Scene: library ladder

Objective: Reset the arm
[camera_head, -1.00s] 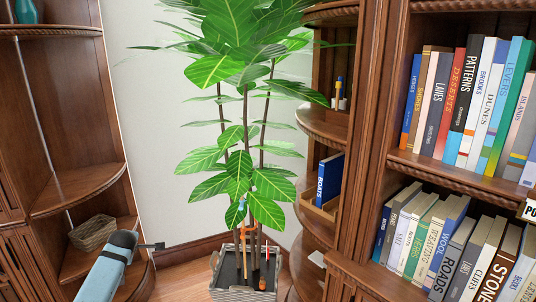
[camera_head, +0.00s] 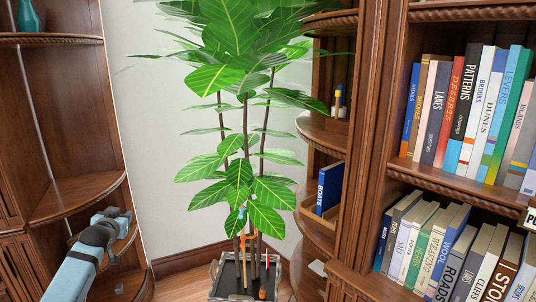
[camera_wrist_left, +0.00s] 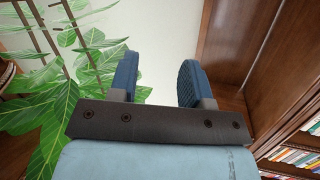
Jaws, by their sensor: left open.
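My left arm comes in from the lower left of the head view, light blue, with its left gripper (camera_head: 120,213) in front of the left corner shelves. In the left wrist view the gripper (camera_wrist_left: 157,72) has two blue padded fingers spread apart. Nothing is between them; only pale wall shows there. My right gripper is in neither view.
A tall leafy plant (camera_head: 240,170) stands in a pot (camera_head: 215,283) in the corner, right of my left gripper. Rounded wooden shelves (camera_head: 75,197) stand at the left. A bookcase (camera_head: 455,195) full of books stands at the right. Pale wall lies between.

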